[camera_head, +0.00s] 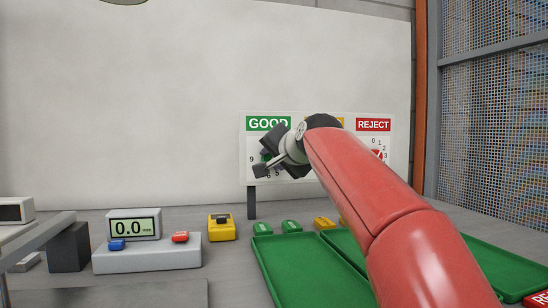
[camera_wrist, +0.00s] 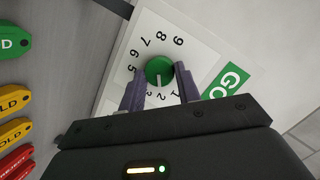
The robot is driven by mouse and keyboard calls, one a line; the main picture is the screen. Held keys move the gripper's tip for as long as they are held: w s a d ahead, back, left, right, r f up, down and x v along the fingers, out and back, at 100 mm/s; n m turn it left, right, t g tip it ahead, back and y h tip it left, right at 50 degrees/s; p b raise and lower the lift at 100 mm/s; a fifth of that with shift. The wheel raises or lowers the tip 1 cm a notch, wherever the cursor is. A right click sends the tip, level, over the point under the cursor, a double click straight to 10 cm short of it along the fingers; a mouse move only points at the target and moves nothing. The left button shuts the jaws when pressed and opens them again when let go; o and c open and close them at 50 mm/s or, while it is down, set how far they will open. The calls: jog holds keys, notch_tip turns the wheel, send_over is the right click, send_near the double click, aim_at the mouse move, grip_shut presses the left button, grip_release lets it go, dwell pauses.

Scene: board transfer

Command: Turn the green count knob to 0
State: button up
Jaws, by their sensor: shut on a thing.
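The green count knob (camera_wrist: 159,68) sits on a white dial panel (camera_wrist: 118,62) under a green GOOD label. My gripper (camera_wrist: 160,88) has its two dark fingertips on either side of the knob and is shut on it. In the wrist view the knob's white pointer line faces the low digits, around 2 to 3; I cannot tell exactly which. The digits 5 to 9 show clearly; the 0 is not visible, apparently behind the right finger. In the head view my gripper (camera_head: 270,158) covers most of the GOOD dial, below the GOOD label (camera_head: 268,123).
The same board carries a REJECT dial (camera_head: 377,155) at right and a middle label mostly behind my arm. Coloured tags (camera_wrist: 14,100) line the wrist view's left edge.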

jog(key=shift+a+r+n+h+p, duration=0.1)
jog(key=shift+n+h+p, duration=0.6)
jog(key=shift+n, duration=0.4)
jog(key=shift+a+n+h+p, duration=0.1)
jog(key=shift+n+h+p, duration=0.35)
jog(key=shift+n, duration=0.65)
jog(key=n+t+h, duration=0.1)
jog(key=n+h, duration=0.1)
jog(key=n, duration=0.2)
jog(key=shift+a, duration=0.15)
jog(key=o, duration=1)
jog(key=shift+c, duration=0.2)
jog(key=shift+s, duration=0.1)
jog(key=b+v, duration=0.1)
jog(key=v, duration=0.6)
jog(key=shift+s+b, duration=0.35)
jog(key=shift+b, duration=0.05)
